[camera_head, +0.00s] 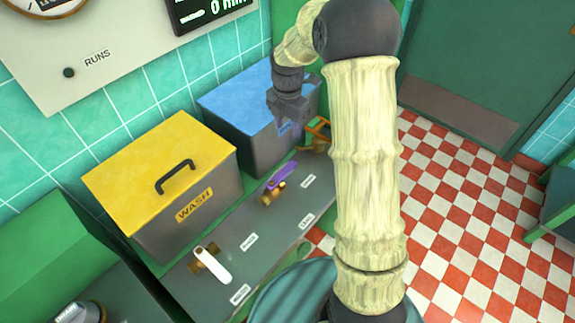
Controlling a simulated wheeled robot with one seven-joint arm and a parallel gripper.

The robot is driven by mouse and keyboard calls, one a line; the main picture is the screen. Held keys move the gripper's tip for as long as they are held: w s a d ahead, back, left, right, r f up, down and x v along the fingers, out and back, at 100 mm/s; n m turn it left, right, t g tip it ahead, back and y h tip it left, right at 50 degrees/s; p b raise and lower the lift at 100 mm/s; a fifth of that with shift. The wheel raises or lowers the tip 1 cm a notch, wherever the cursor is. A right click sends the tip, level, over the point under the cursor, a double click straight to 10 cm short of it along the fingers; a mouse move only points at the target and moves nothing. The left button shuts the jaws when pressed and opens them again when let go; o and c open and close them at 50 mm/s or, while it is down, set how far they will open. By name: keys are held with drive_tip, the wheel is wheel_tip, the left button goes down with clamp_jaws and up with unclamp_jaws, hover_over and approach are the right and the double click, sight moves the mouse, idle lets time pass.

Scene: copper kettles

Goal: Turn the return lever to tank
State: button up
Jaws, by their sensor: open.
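Three levers on brass valves stand along a grey ledge (235,262). A white lever (213,265) is nearest, a purple lever (281,177) is in the middle, and an orange lever (317,127) is farthest, partly hidden by my arm. Small white labels lie beside them, too small to read, so I cannot tell which is the return lever. My gripper (287,118) points down in front of the blue-lidded box, just left of the orange lever in the picture. It is open, and its fingertips are small and dark. I cannot tell whether it touches anything.
A yellow-lidded box (163,170) marked WASH and a blue-lidded box (243,100) stand behind the ledge against the tiled wall. A panel marked RUNS (115,45) hangs above. A red and white checked floor (455,210) lies open at the right, before a green door (490,75).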

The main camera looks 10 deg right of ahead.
sight(287, 168)
idle(0.3)
wheel_tip(287, 168, down, 17)
drive_tip(key=shift+f+p, duration=0.2)
drive_tip(key=shift+p, duration=0.45)
clamp_jaws()
